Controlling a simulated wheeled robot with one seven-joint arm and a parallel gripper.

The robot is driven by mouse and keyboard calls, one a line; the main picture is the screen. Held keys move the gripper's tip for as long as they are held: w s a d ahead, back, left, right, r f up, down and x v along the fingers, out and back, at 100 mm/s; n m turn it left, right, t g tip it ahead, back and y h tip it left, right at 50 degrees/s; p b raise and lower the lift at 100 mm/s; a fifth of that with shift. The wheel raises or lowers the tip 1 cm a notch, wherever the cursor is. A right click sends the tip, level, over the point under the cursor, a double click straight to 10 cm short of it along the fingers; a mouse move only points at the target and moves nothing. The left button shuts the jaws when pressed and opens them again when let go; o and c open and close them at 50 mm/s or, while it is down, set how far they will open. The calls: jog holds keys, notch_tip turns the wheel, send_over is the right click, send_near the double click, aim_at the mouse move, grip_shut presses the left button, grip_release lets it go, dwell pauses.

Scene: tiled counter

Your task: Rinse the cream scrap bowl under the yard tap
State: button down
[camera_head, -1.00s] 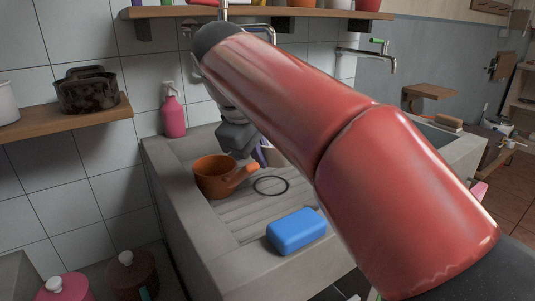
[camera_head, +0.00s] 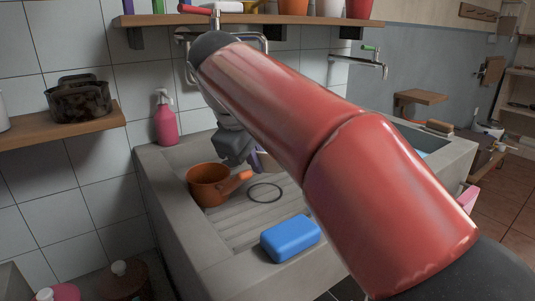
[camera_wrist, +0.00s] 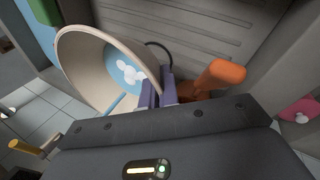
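The cream bowl (camera_wrist: 88,75) fills the upper left of the wrist view, tilted with its open side showing. A pale blue patch with white shapes shows inside it. My gripper (camera_wrist: 160,92) has purple fingers on either side of the bowl's right-hand wall and is shut on it. In the head view my gripper (camera_head: 258,158) is over the sink's ribbed drainboard, and my red arm hides the bowl. A wall tap with a green handle (camera_head: 370,60) is at the upper right, above a basin of water (camera_head: 428,143).
A shelf (camera_head: 155,20) runs above.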

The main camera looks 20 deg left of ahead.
jog(key=shift+w+d, duration=0.15)
jog(key=shift+s+d+b, duration=0.4)
jog(key=shift+s+d, duration=0.05)
jog(key=s+d+b, duration=0.2)
jog(key=s+d, duration=0.2)
jog(key=shift+s+d+b, duration=0.35)
jog(key=shift+s+d, duration=0.05)
dwell(1.3)
jog(key=shift+s+d+r+p, duration=0.65)
jog(key=shift+s+d+r, duration=0.25)
jog(key=shift+r, duration=0.15)
jog(key=shift+s+d+r+p, duration=0.6)
jog(key=shift+s+d+r, duration=0.25)
jog(key=shift+r, duration=0.15)
